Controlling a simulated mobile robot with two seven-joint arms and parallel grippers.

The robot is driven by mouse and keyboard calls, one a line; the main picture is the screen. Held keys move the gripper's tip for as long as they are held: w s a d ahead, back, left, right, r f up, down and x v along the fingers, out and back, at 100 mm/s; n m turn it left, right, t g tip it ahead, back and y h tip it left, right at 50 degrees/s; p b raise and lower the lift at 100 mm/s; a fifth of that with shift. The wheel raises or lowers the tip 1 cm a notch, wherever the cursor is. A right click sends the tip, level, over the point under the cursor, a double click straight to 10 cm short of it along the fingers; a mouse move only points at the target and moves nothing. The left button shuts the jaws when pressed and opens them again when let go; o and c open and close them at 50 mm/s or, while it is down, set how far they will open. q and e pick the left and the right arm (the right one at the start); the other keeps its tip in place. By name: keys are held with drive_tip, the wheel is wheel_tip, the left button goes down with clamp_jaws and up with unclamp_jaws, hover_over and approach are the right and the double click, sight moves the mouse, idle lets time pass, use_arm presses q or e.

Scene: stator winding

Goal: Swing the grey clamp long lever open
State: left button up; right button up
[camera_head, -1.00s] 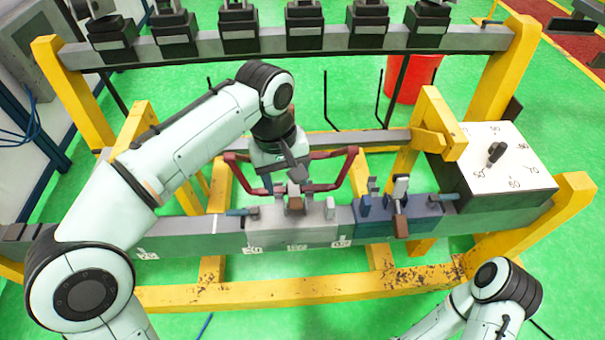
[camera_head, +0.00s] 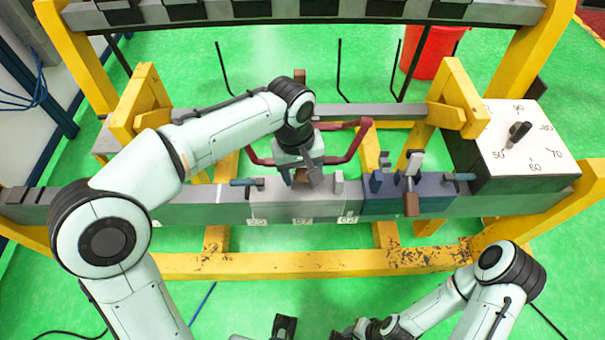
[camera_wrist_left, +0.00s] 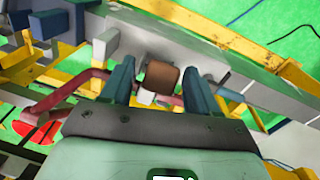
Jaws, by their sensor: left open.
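The grey clamp (camera_head: 275,203) sits on the beam in the middle of the head view. My left gripper (camera_head: 308,180) is over it, pointing down, and hides much of its lever. In the left wrist view my left gripper (camera_wrist_left: 158,82) is open, with its two teal fingers apart. A brown block-like lever end (camera_wrist_left: 162,77) shows between the fingers, with a gap on each side. My right arm is at the lower right of the head view, with dark gripper parts (camera_head: 285,326) at the bottom edge. Their opening is unclear.
A blue clamp (camera_head: 385,200) with a brown-tipped lever (camera_head: 411,204) stands right of the grey one. Dark red curved bars (camera_head: 357,140) flank my left gripper. A white-topped dial box (camera_head: 530,140) is at the right end. Green floor (camera_head: 320,290) is open in front of the yellow frame.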

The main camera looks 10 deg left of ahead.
use_arm(q)
drive_tip(key=shift+f, duration=0.45)
drive_tip(key=shift+c, duration=0.2)
